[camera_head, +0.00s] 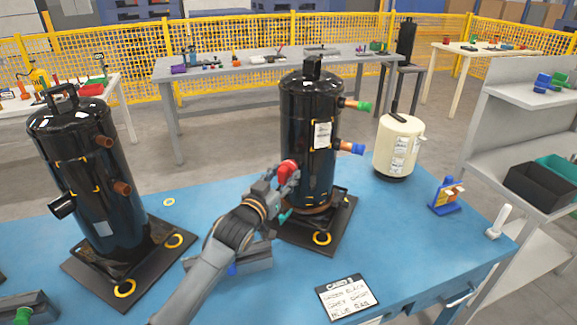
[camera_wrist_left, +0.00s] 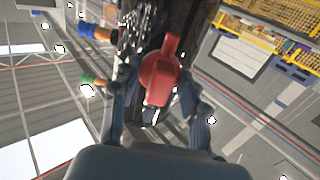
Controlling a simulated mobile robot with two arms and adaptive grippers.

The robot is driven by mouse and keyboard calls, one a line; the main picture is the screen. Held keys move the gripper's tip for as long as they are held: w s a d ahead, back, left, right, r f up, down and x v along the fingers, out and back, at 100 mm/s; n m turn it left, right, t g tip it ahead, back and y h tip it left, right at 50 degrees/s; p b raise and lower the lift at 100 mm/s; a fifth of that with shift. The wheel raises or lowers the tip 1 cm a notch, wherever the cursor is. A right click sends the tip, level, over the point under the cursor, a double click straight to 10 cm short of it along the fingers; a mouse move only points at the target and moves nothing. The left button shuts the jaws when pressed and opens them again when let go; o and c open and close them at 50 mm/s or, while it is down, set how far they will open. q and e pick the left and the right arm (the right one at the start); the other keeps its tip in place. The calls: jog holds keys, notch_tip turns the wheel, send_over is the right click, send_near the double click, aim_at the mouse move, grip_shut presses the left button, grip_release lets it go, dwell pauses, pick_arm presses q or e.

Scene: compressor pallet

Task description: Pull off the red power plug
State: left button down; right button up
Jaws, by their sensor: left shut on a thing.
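The red power plug (camera_head: 288,171) sits at the left side of the black compressor (camera_head: 311,110) in the middle of the blue table. In the left wrist view the red plug (camera_wrist_left: 160,78) lies between the two fingers. My left gripper (camera_head: 279,187) reaches up from the front and is shut on the plug; its fingers also show in the left wrist view (camera_wrist_left: 160,102). The plug is right against the compressor's side; I cannot tell whether it is still seated. My right gripper is not in view.
Another black compressor (camera_head: 85,170) stands at the left on a dark base plate. The middle compressor has green (camera_head: 364,107) and blue (camera_head: 358,149) caps on its right. A cream tank (camera_head: 398,148), a blue stand (camera_head: 444,197) and a handwritten sign (camera_head: 346,296) are to the right.

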aim_at(281, 178)
pick_arm(q)
jog(key=shift+p+v, duration=1.5)
jog(key=shift+v, duration=0.65)
